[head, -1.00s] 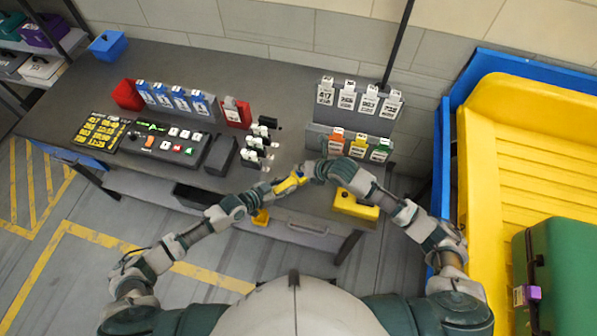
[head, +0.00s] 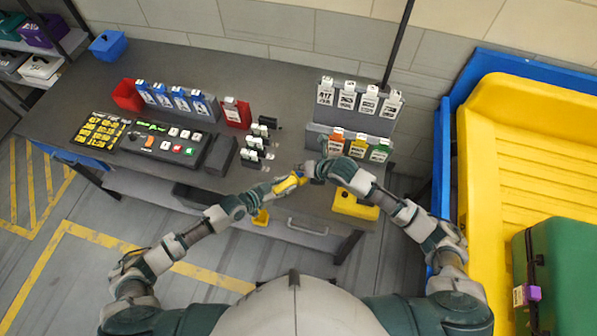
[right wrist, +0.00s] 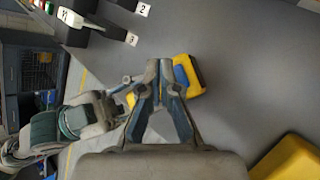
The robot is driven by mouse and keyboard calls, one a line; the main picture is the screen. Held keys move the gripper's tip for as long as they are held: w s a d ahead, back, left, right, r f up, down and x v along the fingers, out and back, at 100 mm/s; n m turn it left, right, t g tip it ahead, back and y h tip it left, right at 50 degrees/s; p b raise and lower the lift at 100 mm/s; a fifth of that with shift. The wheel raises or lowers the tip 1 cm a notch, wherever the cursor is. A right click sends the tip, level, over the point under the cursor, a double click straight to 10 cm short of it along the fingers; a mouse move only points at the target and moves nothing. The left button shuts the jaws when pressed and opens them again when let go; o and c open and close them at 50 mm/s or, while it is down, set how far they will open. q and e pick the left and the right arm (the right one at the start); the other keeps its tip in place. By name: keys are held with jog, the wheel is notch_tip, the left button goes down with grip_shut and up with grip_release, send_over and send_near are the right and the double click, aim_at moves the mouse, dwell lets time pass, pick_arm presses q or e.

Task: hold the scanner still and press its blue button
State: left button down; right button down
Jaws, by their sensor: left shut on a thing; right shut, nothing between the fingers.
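The yellow scanner (head: 287,184) is held above the front part of the table by my left gripper (head: 275,189), which is shut on it. The scanner also shows in the right wrist view (right wrist: 187,76), partly behind my right fingers, with a dark end at its right. My right gripper (head: 307,172) is shut and empty, close beside the scanner's right end. In the right wrist view its fingertips (right wrist: 163,77) overlap the scanner; I cannot tell if they touch it. A small blue spot shows on the scanner near the right fingers; the button itself is not clear.
A yellow case (head: 355,205) lies on the table to the right. Grey racks with tags (head: 358,101), a control panel (head: 165,143) and a red bin (head: 128,95) stand farther back. A yellow tray conveyor (head: 540,130) with a green suitcase (head: 560,275) is at the right.

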aim_at(300, 174)
jog(key=shift+f, duration=0.2)
jog(key=shift+f, duration=0.15)
dwell(0.3)
jog(key=shift+f, duration=0.45)
dwell(0.7)
jog(key=shift+r, duration=0.85)
jog(key=shift+r, duration=2.55)
